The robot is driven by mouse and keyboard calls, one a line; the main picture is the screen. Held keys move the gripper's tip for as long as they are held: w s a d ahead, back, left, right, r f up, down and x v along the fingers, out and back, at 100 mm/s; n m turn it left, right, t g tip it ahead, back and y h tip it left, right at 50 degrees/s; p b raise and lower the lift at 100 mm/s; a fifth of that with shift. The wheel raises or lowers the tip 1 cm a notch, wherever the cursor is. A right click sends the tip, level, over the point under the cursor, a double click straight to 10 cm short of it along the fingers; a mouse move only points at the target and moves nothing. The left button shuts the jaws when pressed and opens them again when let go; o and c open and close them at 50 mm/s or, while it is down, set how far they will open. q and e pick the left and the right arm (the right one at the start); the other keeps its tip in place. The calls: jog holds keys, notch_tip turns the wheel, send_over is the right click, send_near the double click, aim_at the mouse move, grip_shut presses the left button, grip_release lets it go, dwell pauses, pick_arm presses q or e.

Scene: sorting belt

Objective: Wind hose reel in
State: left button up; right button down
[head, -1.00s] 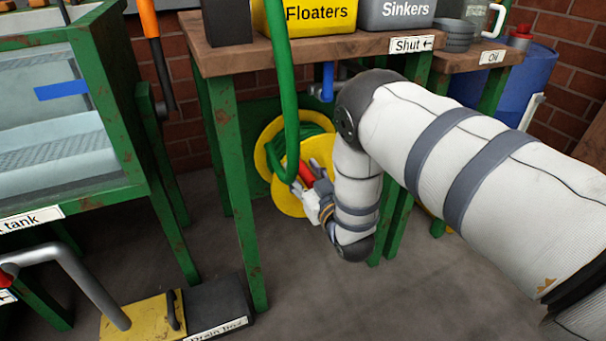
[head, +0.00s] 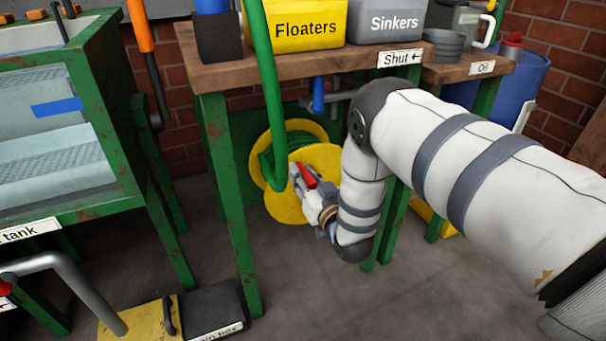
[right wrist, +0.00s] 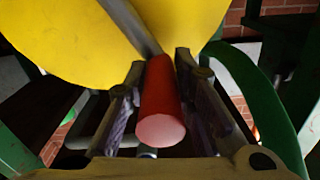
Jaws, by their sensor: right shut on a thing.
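The hose reel (head: 284,206) has yellow discs and stands low under the wooden bench, with green hose (head: 268,90) wound on it and rising over the bench front. Its red crank handle (head: 307,174) is at the reel's front; the handle also shows in the right wrist view (right wrist: 161,105), with the yellow disc (right wrist: 70,42) behind it. My right gripper (head: 303,179) is shut on the red handle, with one finger on each side in the right wrist view (right wrist: 160,95). The arm hides part of the reel's right side. My left gripper is not in view.
The wooden bench (head: 222,72) with green legs stands over the reel, carrying a yellow Floaters bin (head: 290,28) and a grey Sinkers bin (head: 388,22). A green-framed tank (head: 120,120) stands left. A blue drum (head: 530,85) is at right.

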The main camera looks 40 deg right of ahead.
jog(key=d+m, duration=0.2)
jog(key=s+d+m+p, duration=0.1)
jog(key=d+m, duration=0.1)
jog(key=d+r+m+p, duration=0.1)
jog(key=d+m, duration=0.2)
jog(key=shift+s, duration=0.4)
jog(key=s+d+f+m+b, duration=0.2)
jog(key=d+f+m+b, duration=0.4)
jog(key=m, duration=0.4)
jog(key=shift+d+f+m, duration=0.4)
jog(key=shift+d+f, duration=0.25)
jog(key=shift+d, duration=0.25)
jog(key=c, duration=1.4)
grip_release()
jog(key=shift+o, duration=0.2)
